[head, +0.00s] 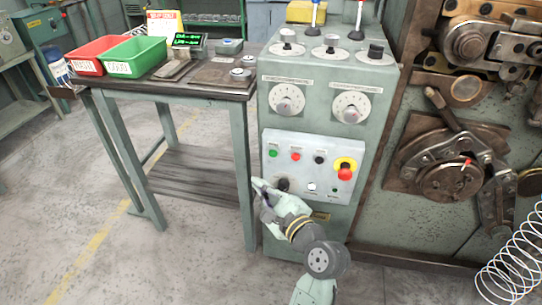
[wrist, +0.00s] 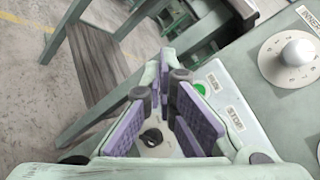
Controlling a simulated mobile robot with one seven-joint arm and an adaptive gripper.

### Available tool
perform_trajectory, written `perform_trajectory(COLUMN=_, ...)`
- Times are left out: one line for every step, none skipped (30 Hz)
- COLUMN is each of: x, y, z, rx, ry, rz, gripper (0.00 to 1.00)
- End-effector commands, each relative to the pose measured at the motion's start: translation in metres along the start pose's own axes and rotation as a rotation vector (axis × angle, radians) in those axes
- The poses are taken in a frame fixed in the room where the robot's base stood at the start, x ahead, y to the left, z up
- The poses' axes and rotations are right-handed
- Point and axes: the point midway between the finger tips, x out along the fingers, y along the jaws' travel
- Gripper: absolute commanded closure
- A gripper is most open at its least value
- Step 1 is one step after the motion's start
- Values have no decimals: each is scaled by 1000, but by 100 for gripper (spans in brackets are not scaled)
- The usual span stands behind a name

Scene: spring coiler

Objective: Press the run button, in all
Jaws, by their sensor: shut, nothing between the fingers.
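The green run button (head: 273,153) is at the upper left of the white control panel (head: 318,143) on the machine's cabinet. It also shows in the wrist view (wrist: 200,88), by a RUN label and just right of the fingertips. My gripper (head: 258,184) is below and slightly left of the button, near the panel's lower left edge. In the wrist view my gripper (wrist: 170,72) has its purple-padded fingers shut with nothing held. The button's face is partly covered by a finger there. I see no contact with the button.
A red button (head: 295,157), a black button (head: 319,160) and a red emergency stop (head: 345,172) on yellow share the panel. A black selector knob (wrist: 152,137) is lower down. A workbench (head: 165,94) with red and green bins stands left; open floor lies before it.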

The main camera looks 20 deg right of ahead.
Motion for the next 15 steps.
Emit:
perform_trajectory(x=0, y=0, z=0, rx=0, ry=0, rz=0, gripper=100)
perform_trajectory(x=0, y=0, z=0, rx=-1, ry=0, rz=0, gripper=100)
perform_trajectory(x=0, y=0, z=0, rx=-1, ry=0, rz=0, gripper=100)
perform_trajectory(x=0, y=0, z=0, rx=-1, ry=0, rz=0, gripper=100)
perform_trajectory(x=0, y=0, z=0, rx=-2, ry=0, rz=0, gripper=100)
perform_trajectory(x=0, y=0, z=0, rx=-2, ry=0, rz=0, gripper=100)
perform_trajectory(x=1, y=0, z=0, rx=-2, ry=0, rz=0, gripper=100)
perform_trajectory(x=1, y=-1, z=0, rx=-3, ry=0, rz=-1, gripper=100)
perform_trajectory(x=2, y=-1, z=-1, rx=-3, ry=0, rz=-1, gripper=100)
perform_trajectory(x=3, y=-2, z=-2, rx=-3, ry=0, rz=-1, gripper=100)
perform_trajectory(x=5, y=-3, z=-3, rx=-3, ry=0, rz=-1, gripper=100)
perform_trajectory(x=7, y=-4, z=-5, rx=-4, ry=0, rz=-1, gripper=100)
perform_trajectory(x=9, y=-6, z=-6, rx=-5, ry=0, rz=-2, gripper=100)
perform_trajectory(x=11, y=-8, z=-8, rx=-5, ry=0, rz=-2, gripper=100)
perform_trajectory(x=15, y=-10, z=-11, rx=-6, ry=0, rz=-2, gripper=100)
